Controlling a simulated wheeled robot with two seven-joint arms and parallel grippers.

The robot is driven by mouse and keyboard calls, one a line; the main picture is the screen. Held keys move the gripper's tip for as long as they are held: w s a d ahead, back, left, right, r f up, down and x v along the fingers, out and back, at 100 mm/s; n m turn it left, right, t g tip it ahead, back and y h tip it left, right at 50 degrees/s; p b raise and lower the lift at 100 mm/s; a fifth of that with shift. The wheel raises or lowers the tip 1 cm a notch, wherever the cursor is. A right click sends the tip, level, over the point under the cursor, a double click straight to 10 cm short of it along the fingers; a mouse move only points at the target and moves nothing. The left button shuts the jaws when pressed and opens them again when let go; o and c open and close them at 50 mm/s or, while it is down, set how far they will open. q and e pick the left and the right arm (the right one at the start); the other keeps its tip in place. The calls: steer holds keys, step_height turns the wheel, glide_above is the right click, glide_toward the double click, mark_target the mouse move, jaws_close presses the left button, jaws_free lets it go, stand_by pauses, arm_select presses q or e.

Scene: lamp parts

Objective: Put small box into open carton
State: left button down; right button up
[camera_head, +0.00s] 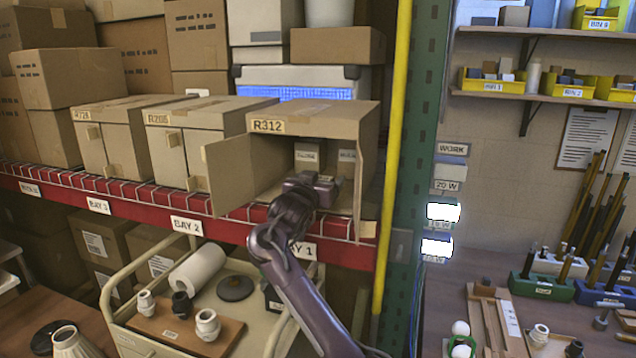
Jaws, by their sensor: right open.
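The open carton (310,118), marked R312, stands on the red-edged shelf with its front open and its door flap swung out to the left. Inside it, a small box (308,154) with a pale label sits behind my right gripper. A second small box (347,157) with a label stands to its right, deeper in the carton. My right gripper (312,181) is open at the carton's mouth, just in front of the first box. Its fingertips are hard to make out, and the lower part of that box is hidden. My left gripper is not in view.
Closed cartons marked R205 (198,115) and another (112,120) stand left of the open one. A yellow pole (394,130) and green upright (423,150) rise close at its right. A cart (160,345) with lamp parts stands below the shelf.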

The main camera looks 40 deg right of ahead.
steer(key=b+v, duration=0.3)
steer(key=v, duration=0.8)
steer(key=shift+r, duration=0.1)
steer(key=shift+s+a, duration=0.25)
steer(key=shift+a, duration=0.25)
